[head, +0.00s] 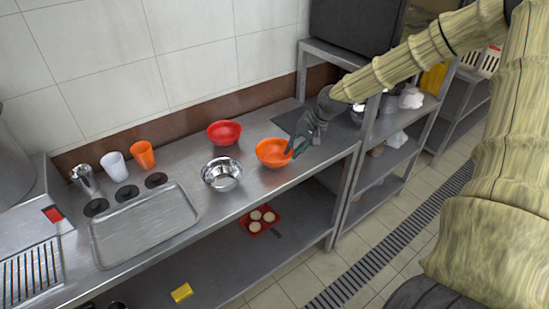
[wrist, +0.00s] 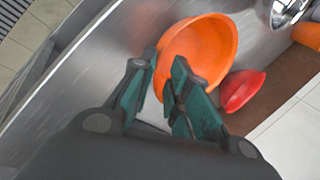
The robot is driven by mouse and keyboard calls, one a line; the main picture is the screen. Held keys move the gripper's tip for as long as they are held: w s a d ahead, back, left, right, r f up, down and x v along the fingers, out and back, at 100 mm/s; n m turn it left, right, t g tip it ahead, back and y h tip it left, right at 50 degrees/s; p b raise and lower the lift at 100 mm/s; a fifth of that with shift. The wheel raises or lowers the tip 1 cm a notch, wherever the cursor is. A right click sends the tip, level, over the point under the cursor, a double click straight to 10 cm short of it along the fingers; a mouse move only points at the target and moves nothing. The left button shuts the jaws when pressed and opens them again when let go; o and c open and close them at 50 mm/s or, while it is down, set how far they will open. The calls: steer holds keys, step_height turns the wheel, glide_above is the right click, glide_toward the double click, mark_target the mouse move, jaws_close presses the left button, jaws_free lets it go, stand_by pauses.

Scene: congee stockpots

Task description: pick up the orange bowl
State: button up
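The orange bowl (head: 271,153) stands upright on the steel counter, near its front edge and left of my gripper in the head view. In the wrist view the orange bowl (wrist: 205,50) fills the upper middle. My gripper (head: 298,146) is at the bowl's right side, its fingers pointing down toward the rim. In the wrist view my gripper (wrist: 165,62) has its two green-and-black fingers apart, with the bowl's near edge showing between and beyond them. Whether a finger touches the rim I cannot tell.
A red bowl (head: 224,132) stands behind and a metal bowl (head: 222,174) to the left. A shelf rack (head: 350,165) borders the counter on the right. A red tray (head: 262,220) is on the lower shelf.

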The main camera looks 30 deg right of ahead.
mark_target(287, 157)
steer(key=shift+p+x, duration=0.55)
steer(key=shift+x, duration=1.9)
steer(key=shift+s+a, duration=0.1)
steer(key=shift+a, duration=0.05)
steer(key=shift+c, duration=0.2)
jaws_close()
